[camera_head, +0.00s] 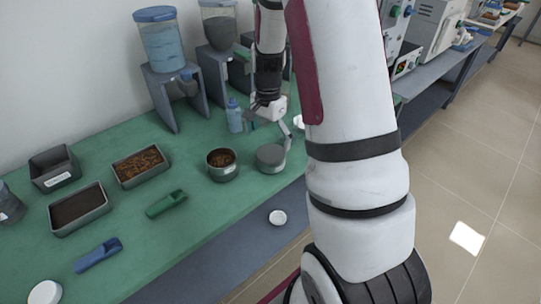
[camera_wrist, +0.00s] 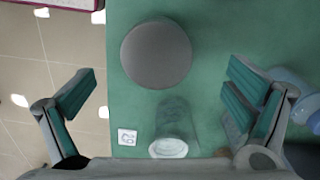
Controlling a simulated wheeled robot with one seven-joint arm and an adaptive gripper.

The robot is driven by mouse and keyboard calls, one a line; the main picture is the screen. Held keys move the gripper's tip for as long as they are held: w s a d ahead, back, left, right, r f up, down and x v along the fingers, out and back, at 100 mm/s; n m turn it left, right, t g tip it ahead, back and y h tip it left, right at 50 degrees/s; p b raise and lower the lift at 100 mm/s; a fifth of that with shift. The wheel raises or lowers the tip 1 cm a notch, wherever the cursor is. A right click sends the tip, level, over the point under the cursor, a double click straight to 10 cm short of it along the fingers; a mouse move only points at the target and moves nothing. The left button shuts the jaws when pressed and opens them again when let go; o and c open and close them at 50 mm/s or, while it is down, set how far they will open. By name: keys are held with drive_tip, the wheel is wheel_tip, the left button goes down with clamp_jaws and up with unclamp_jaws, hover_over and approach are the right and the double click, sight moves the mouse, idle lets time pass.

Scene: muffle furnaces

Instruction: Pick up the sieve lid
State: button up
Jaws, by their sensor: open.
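A round grey piece with a flat top, seemingly the sieve lid (camera_head: 270,154), is on the green bench near its front edge, right of a metal sieve pan (camera_head: 222,172) with brown material. I cannot tell whether the lid sits on another pan. In the wrist view the lid (camera_wrist: 156,53) is a plain grey disc at upper centre. My gripper (camera_head: 272,128) is above and close to it. In the wrist view its two green-padded fingers (camera_wrist: 160,82) are spread wide, empty, with the disc ahead and roughly between them. No contact is visible.
A translucent cylinder (camera_wrist: 172,125) and a small white label (camera_wrist: 127,137) lie below the disc. A blue bottle (camera_head: 235,117) stands behind my gripper. A green scoop (camera_head: 167,204) and soil trays (camera_head: 80,210) are to the left. The bench's front edge is close.

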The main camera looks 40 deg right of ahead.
sight(271, 153)
drive_tip(key=f, duration=0.5)
drive_tip(key=shift+s+d+f, duration=0.1)
drive_tip(key=shift+s+d, duration=0.05)
drive_tip(key=shift+d, duration=0.1)
drive_tip(key=c, duration=1.2)
